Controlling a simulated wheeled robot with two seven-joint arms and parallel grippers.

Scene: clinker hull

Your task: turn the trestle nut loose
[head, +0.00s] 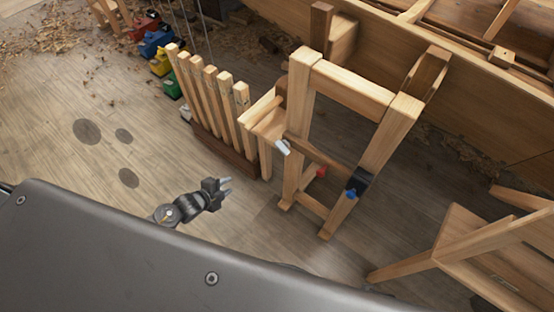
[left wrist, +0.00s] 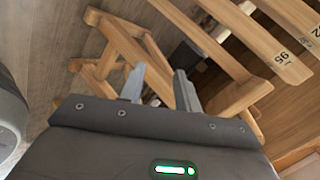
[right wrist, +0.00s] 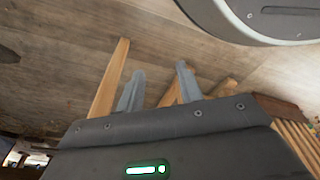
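The wooden trestle (head: 300,110) stands at centre right in the head view. A black fitting (head: 358,181) with a blue knob (head: 351,193) sits low on its right leg; I cannot tell for certain whether this is the nut. A small red part (head: 321,172) shows behind the frame. My left gripper (head: 228,187) is open and empty, left of the trestle and apart from it. In the left wrist view its fingers (left wrist: 160,72) are spread before wooden framing (left wrist: 118,48). My right gripper (right wrist: 160,68) is open and empty; the head view does not show it.
A rack of upright wooden slats (head: 212,95) stands left of the trestle. Coloured clamps (head: 158,42) lie behind it. The planked hull (head: 470,85) closes off the back right. A wooden bench-like frame (head: 480,240) stands at lower right. The left floor is mostly clear.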

